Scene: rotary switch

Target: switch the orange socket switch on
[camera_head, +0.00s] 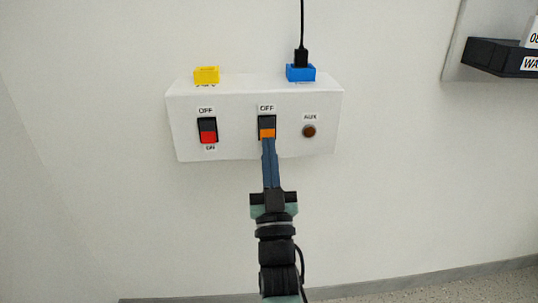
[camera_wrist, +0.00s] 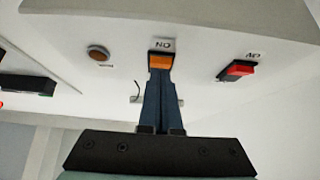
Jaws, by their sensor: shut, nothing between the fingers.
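The orange socket switch (camera_head: 267,130) is the middle control on a white wall box. Its upper part is dark and its lower part is orange, with an OFF label above it. The wrist view, turned upside down, shows the orange part (camera_wrist: 160,61) beside an ON label. My gripper (camera_head: 268,142) is shut and empty, its blue fingers pointing up at the switch's lower edge. In the wrist view the fingertips (camera_wrist: 159,74) overlap the edge of the orange part. I cannot tell whether they touch it. The fingers hide the area below the switch.
The white box (camera_head: 235,145) also holds a red switch (camera_head: 208,134) on the left and a brown AUX button (camera_head: 309,131) on the right. A yellow socket (camera_head: 206,75) and a blue socket (camera_head: 300,73) with a black plug sit on top. A dark shelf (camera_head: 500,58) is at upper right.

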